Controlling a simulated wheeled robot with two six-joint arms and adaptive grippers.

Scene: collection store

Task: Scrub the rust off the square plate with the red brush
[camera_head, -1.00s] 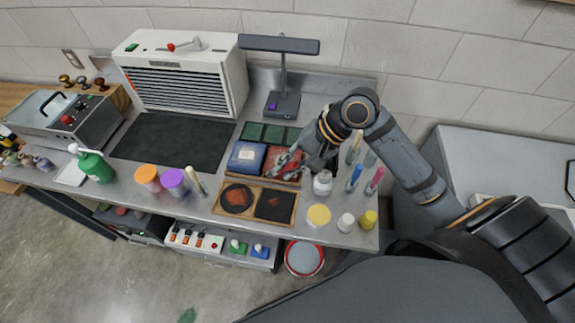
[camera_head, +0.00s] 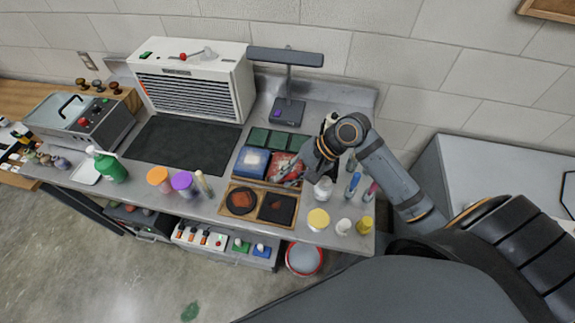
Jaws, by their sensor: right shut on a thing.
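The square plate (camera_head: 277,208) is dark with a small reddish-brown rust patch. It lies on the right half of a tan board on the bench, beside a round rusty plate (camera_head: 241,201). My right gripper (camera_head: 289,180) is just behind the square plate, at the front of a red tray (camera_head: 283,164). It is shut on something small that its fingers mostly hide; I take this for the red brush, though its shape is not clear. My left gripper is out of view.
A blue tray (camera_head: 251,161) stands left of the red one. A white bottle (camera_head: 323,188), upright brushes (camera_head: 353,186) and several small jars (camera_head: 318,219) crowd the bench to the right. A dark mat (camera_head: 180,145) is clear on the left.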

